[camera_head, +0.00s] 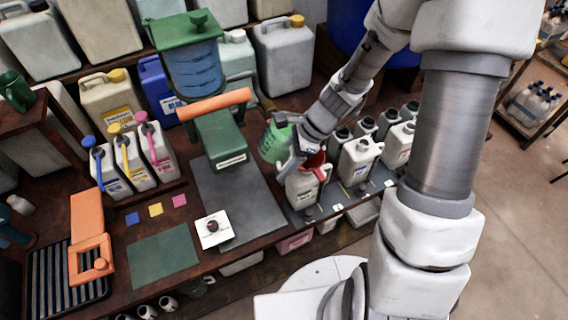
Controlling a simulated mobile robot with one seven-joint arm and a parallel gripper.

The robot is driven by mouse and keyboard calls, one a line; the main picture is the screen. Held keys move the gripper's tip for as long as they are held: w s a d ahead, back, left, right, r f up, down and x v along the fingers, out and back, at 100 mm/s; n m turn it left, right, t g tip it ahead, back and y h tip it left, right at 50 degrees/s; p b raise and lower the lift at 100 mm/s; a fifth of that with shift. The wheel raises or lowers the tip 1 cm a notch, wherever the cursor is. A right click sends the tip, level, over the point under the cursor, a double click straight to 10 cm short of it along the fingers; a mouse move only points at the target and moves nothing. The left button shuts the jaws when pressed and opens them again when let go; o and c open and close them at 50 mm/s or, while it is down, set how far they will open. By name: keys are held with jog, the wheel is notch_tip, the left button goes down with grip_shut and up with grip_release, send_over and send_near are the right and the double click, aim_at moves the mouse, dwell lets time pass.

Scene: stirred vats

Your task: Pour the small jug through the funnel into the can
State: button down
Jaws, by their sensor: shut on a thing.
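The small jug looks like the green ribbed vessel (272,143), seen just left of my gripper and partly hidden by it. My gripper (290,150) is shut on it, though the contact itself is hard to make out. The jug looks tilted. A red funnel (315,163) sits at the top of a white can (304,190) just below and right of my gripper. My gripper covers part of the funnel, so I cannot see its whole mouth. No liquid stream is visible.
Several white cans (358,162) stand close to the right of the funnel. A green dispenser with a blue tank (193,65) and orange handle (200,106) stands left.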

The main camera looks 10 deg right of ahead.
jog(key=shift+a+r+y+b, duration=0.1)
jog(key=shift+a+y+b, duration=0.05)
jog(key=shift+y+b, duration=0.75)
jog(key=shift+a+y+b, duration=0.1)
jog(key=shift+y+b, duration=0.6)
jog(key=shift+b, duration=0.3)
jog(key=shift+y+b, duration=0.9)
jog(key=shift+b, duration=0.05)
jog(key=shift+y+b, duration=0.3)
jog(key=shift+b, duration=0.05)
jog(key=shift+d+r+m+t+y+b, duration=0.25)
jog(key=shift+d+y+b, duration=0.45)
jog(key=shift+y, duration=1.2)
jog(key=shift+d+r+g+y+b, duration=0.1)
jog(key=shift+d+r+y+b, duration=0.65)
jog(key=shift+y, duration=1.15)
jog(key=shift+d+f+m+t+y+b, duration=0.15)
jog(key=shift+d+y+b, duration=0.25)
jog(key=shift+d+y, duration=1.05)
jog(key=shift+a+r+y, duration=0.1)
jog(key=shift+a+y, duration=0.3)
jog(key=shift+y, duration=0.15)
